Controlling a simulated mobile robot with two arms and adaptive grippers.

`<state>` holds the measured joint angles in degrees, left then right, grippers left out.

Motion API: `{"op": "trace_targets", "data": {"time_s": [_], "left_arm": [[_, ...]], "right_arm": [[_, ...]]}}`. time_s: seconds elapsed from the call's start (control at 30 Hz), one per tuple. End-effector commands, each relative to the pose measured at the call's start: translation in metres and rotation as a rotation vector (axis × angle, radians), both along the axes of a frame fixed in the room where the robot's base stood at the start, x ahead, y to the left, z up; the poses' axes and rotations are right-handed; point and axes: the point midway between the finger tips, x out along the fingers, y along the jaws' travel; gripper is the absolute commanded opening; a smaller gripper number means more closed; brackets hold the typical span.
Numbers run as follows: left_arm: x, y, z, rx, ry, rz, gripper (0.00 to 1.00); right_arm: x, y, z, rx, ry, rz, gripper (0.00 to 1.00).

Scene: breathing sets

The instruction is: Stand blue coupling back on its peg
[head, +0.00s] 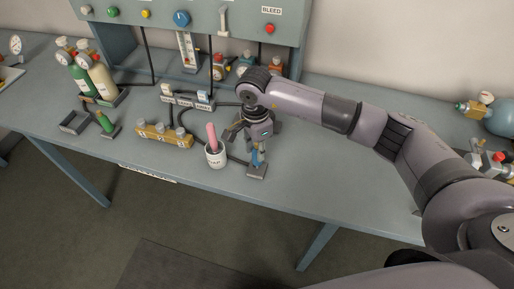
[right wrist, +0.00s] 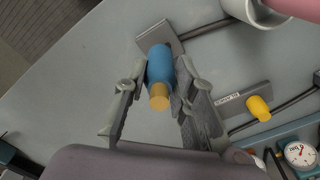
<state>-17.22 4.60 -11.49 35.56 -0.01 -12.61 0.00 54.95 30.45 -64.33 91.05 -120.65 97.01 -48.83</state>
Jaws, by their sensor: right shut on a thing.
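The blue coupling (right wrist: 160,64) with a brass-coloured end (right wrist: 159,97) is between the fingers of my right gripper (right wrist: 158,88), which is shut on it. In the head view the blue coupling (head: 256,157) is roughly upright below my right gripper (head: 257,148). Its lower end is over or at a small grey base plate (head: 257,171) near the table's front edge; the plate also shows in the right wrist view (right wrist: 153,36). The peg is hidden, and I cannot tell whether the coupling is around it or just above. My left gripper is not in view.
A white cup (head: 215,160) with a pink-handled thing stands close left of the coupling. A yellow coupling (right wrist: 259,108) on its plate and dark hoses are nearby. A brass block (head: 165,136) and two cylinders (head: 86,75) are farther left. The table's front right is clear.

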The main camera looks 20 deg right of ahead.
Motion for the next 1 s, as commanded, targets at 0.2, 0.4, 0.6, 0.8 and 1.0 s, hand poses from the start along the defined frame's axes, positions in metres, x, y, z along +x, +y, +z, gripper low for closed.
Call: {"op": "trace_targets", "data": {"time_s": [0.2,0.4,0.6,0.8,1.0], "left_arm": [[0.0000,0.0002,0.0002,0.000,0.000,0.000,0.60],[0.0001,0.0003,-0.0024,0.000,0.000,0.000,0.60],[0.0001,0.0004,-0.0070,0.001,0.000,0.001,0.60],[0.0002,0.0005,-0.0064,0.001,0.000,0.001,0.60],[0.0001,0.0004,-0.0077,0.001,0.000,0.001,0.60]], "right_arm": [[0.0002,0.0000,0.0004,0.000,-0.001,0.000,0.00],[0.0004,0.0001,-0.0004,0.000,-0.001,0.000,0.00],[0.0006,0.0000,-0.0002,0.001,-0.001,-0.001,0.00],[0.0004,0.0001,0.0007,0.001,-0.001,0.000,0.00],[0.0004,0.0001,-0.0007,0.001,-0.001,0.000,0.00]]}}
